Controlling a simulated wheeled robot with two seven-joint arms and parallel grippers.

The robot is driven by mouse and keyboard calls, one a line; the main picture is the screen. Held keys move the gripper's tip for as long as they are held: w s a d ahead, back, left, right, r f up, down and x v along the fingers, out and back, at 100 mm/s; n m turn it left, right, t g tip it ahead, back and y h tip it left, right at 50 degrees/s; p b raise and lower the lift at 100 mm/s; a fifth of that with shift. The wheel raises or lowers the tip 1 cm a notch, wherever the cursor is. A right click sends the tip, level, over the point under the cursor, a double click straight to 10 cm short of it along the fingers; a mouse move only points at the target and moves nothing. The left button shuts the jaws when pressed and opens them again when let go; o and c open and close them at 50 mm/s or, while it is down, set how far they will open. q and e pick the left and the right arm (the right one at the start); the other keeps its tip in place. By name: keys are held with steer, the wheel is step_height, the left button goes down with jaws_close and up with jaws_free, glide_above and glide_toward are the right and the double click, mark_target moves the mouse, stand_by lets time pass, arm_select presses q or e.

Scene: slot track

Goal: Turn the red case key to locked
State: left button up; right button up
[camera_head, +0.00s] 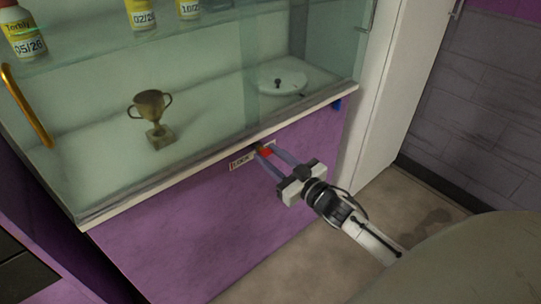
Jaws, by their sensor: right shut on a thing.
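The red case key (266,152) sits at the front of the purple case, just under the glass compartment's white ledge. My right gripper (264,153) comes in from the lower right and is shut on the red key, with its fingers on both sides of it. A small light label plate (241,162) with dark lettering is beside the key on the left, partly hidden by a finger. The key's exact angle is too small to tell. My left gripper is not in view.
The glass case (210,90) holds a bronze trophy cup (152,118) and a round white dish (282,82). Several yellow-labelled bottles (141,14) stand on the upper shelf. A yellow handle (26,106) is at the left. A white panel (378,90) stands right of the case; floor (430,205) lies beyond.

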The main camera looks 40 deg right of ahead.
steer(key=shift+a+n+p, duration=0.1)
steer(key=shift+n+p, duration=0.2)
steer(key=shift+n, duration=0.9)
steer(key=n, duration=0.3)
steer(key=shift+n, duration=0.3)
steer(key=n, duration=0.4)
steer(key=shift+n, duration=0.3)
steer(key=n, duration=0.4)
steer(key=shift+a+f, duration=0.1)
steer(key=shift+f, duration=0.05)
steer(key=shift+n+b, duration=0.4)
steer(key=shift+n, duration=0.7)
steer(key=o, duration=1)
steer(key=shift+o, duration=0.2)
